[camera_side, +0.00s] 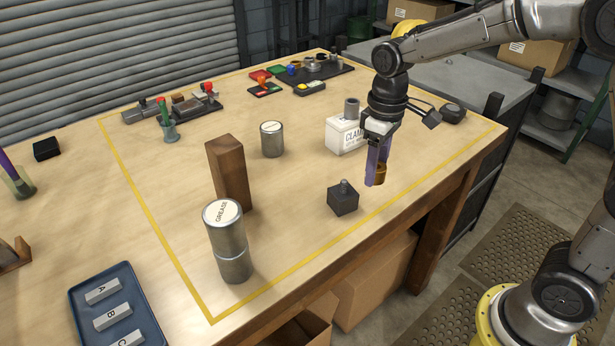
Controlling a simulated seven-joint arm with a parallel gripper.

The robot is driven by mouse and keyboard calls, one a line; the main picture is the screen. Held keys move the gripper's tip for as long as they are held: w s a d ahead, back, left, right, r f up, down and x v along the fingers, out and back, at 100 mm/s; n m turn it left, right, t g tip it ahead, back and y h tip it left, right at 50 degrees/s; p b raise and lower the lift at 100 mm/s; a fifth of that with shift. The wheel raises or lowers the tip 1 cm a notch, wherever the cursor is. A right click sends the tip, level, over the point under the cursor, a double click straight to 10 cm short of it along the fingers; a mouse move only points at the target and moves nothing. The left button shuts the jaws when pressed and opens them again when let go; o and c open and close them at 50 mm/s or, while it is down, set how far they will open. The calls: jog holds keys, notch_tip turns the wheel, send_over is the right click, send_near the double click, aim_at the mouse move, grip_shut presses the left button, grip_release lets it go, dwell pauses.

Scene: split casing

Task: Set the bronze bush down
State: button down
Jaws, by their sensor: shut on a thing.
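My gripper (376,175) points down over the right part of the table, with purple fingers. It is shut on the bronze bush (380,173), a small brown-gold piece at the fingertips, partly hidden by them. The bush is near the table's right front side. Whether it touches the tabletop or hangs just above it, I cannot tell. A dark block with a short metal peg (342,198) stands to the left of the bush, apart from it.
A wooden block (228,172), a grease can (227,240) and another can (272,139) stand to the left. Trays of parts (315,68) lie at the back. The table's front edge is close.

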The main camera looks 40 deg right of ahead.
notch_tip(320, 180, up, 5)
jog(key=s+a+n, duration=0.1)
jog(key=s+a, duration=0.1)
jog(key=a, duration=0.1)
send_over(317, 188)
jog(key=s, duration=0.1)
jog(key=shift+n, duration=0.3)
notch_tip(317, 188, down, 8)
jog(key=shift+d+r, duration=0.1)
jog(key=shift+w+f, duration=0.55)
jog(key=shift+f, duration=1.6)
jog(key=shift+f, duration=0.15)
jog(key=shift+c, duration=1.4)
grip_release()
jog(key=shift+f, duration=0.1)
